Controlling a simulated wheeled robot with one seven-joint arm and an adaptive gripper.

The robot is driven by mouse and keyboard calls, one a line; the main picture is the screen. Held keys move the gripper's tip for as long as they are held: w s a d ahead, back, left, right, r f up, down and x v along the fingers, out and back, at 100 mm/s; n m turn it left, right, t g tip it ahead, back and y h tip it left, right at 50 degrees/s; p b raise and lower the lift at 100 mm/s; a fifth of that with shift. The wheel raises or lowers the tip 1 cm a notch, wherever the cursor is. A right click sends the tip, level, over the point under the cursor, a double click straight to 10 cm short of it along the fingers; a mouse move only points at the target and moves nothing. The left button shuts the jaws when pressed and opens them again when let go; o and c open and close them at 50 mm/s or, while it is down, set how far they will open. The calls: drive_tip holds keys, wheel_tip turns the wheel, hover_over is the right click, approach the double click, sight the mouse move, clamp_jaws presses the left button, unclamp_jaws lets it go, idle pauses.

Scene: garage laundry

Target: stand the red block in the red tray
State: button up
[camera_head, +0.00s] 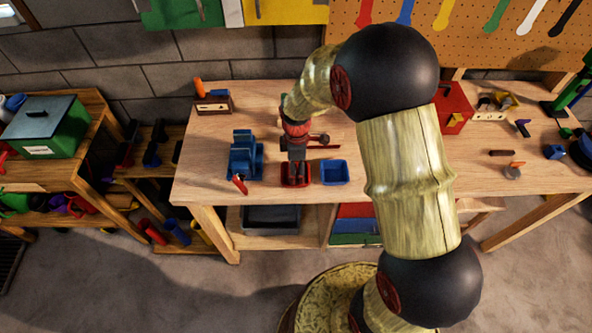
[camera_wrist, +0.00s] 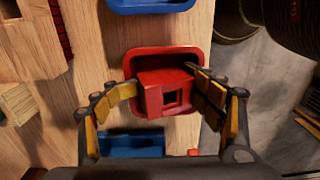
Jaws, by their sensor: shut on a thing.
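The red block (camera_wrist: 152,93) is between the two fingers of my gripper (camera_wrist: 164,84) in the wrist view, with a square opening in its visible face. My gripper is shut on it. The red tray (camera_wrist: 143,57) lies under and around the block in the wrist view. Whether the block touches the tray floor cannot be told. In the head view my gripper (camera_head: 297,158) points down over the red tray (camera_head: 285,183) near the bench's front edge. The block cannot be made out clearly there.
A blue tray (camera_head: 335,173) stands just right of the red tray on the wooden bench (camera_head: 215,185). A blue rack-like object (camera_head: 243,158) stands to its left, with a small red item (camera_head: 239,184) in front. The bench's front edge is close.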

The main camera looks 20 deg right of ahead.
drive_tip(key=r, duration=0.4)
drive_tip(key=r+p, duration=0.1)
drive_tip(key=r, duration=0.6)
drive_tip(key=shift+w+r, duration=0.25)
drive_tip(key=shift+r, duration=0.15)
drive_tip(key=s+r+m+t, duration=0.5)
drive_tip(key=s+r+m, duration=0.9)
drive_tip(key=s+r, duration=0.6)
drive_tip(key=shift+s+a+t, duration=0.2)
drive_tip(key=shift+s+t, duration=0.2)
drive_tip(key=shift+s, duration=0.55)
drive_tip(key=shift+f, duration=0.1)
wheel_tip(320, 180, down, 5)
drive_tip(key=b, duration=0.5)
drive_tip(key=shift+f, duration=0.15)
